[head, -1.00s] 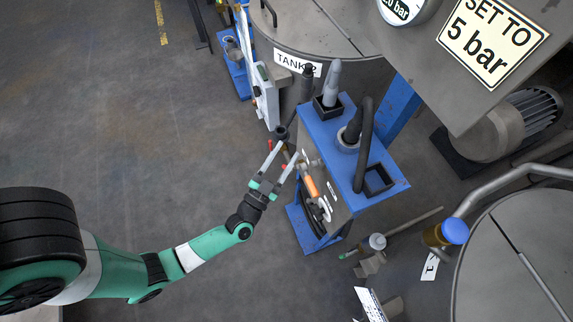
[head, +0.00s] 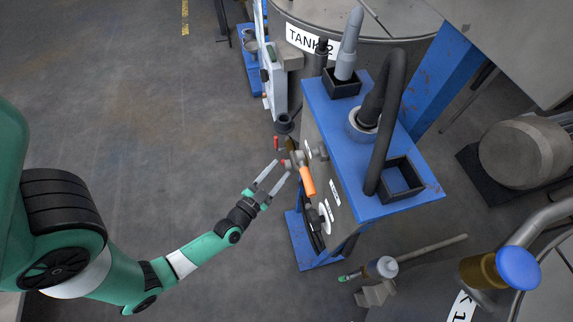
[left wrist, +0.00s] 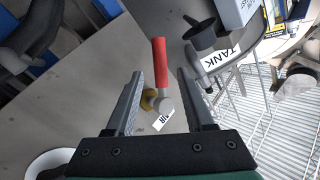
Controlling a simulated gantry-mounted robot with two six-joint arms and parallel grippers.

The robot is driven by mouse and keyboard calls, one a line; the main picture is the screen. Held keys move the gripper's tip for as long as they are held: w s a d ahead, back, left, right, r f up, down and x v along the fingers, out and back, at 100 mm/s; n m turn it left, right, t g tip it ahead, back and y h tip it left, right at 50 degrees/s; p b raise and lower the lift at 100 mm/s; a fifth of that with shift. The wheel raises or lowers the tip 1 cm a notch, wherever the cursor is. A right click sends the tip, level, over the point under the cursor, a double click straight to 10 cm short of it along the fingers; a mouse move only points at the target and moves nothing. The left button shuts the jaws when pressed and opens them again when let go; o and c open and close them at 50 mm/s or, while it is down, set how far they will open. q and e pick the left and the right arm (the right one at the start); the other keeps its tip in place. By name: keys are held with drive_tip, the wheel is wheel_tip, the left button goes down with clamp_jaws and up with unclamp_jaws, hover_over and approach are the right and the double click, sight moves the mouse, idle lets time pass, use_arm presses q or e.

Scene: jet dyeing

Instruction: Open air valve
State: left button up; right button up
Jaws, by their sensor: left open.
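The valve with a red lever (left wrist: 159,62) shows in the left wrist view, with a brass body (left wrist: 150,99) and a grey round end below it. In the head view, my left gripper (head: 281,168) is at the side panel (head: 332,188) of a blue-topped stand. A red part (head: 276,143) and an orange lever (head: 307,181) are near its fingertips. My right gripper is out of view.
A tank labelled TANK 2 (head: 309,38) stands behind. A blue-capped valve (head: 518,267) is at lower right. The floor (head: 150,130) left of the stand is clear.

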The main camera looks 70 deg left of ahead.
sight(286, 162)
use_arm(q)
drive_tip(key=b+x, duration=0.1)
drive_tip(key=x, duration=0.3)
drive_tip(key=shift+w+a, duration=0.2)
drive_tip(key=shift+w, duration=0.05)
drive_tip(key=shift+s, duration=0.1)
drive_tip(key=shift+c, duration=0.2)
clamp_jaws()
idle(0.9)
